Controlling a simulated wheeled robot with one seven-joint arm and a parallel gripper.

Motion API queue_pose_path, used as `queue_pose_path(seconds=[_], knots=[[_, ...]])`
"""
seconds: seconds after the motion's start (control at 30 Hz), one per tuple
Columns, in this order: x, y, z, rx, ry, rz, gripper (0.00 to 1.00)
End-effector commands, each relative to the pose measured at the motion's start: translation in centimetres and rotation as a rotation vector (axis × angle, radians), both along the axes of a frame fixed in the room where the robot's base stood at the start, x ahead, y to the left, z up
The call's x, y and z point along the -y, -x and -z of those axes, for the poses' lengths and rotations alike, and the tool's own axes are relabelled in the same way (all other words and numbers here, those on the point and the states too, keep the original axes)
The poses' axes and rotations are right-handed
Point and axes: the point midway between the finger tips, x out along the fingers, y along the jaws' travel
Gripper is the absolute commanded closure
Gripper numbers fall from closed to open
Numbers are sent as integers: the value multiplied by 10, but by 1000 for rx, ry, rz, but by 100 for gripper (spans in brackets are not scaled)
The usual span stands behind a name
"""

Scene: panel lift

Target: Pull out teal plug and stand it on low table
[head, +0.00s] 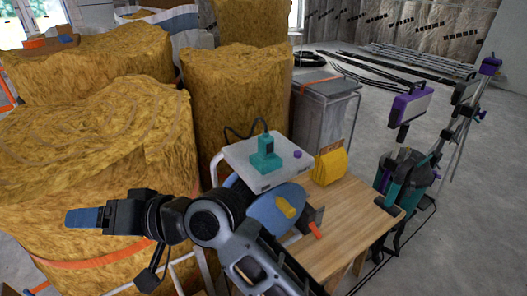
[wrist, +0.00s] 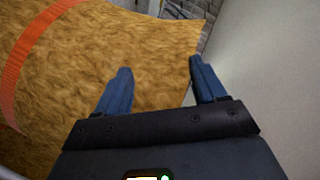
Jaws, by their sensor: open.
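The teal plug (head: 266,152) stands upright on a pale grey panel (head: 240,152), with a dark cable arching from its top. How deep it sits in the panel cannot be told. A low wooden table (head: 350,215) stands to the right of and below the panel, with a bare top in front. My gripper (head: 80,217) is far to the left of the plug, pointing left in front of the straw-coloured bales. In the wrist view, my gripper (wrist: 160,68) has its two blue fingers apart, with nothing between them. The plug does not show in the wrist view.
A yellow object (head: 331,167) is at the table's back edge. A blue rounded object with a yellow part (head: 286,207) and an orange-tipped item (head: 314,230) lie at the table's left. Large bales (head: 90,160) crowd the left. Purple-and-black equipment (head: 408,105) stands right.

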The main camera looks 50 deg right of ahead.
Motion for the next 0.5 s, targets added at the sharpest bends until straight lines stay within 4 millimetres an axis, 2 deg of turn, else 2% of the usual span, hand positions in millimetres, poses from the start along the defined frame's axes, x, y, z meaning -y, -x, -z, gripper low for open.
queue_pose_path(seconds=[0.03, 0.1, 0.27, 0.37, 0.5], knots=[[8, -12, -12, -12, 31, -33, 30], [15, -22, -20, -46, 71, -80, 30], [43, -38, -30, -153, 187, -169, 30], [71, -42, -32, -242, 275, -205, 30], [122, -41, -32, -393, 409, -228, 30]])
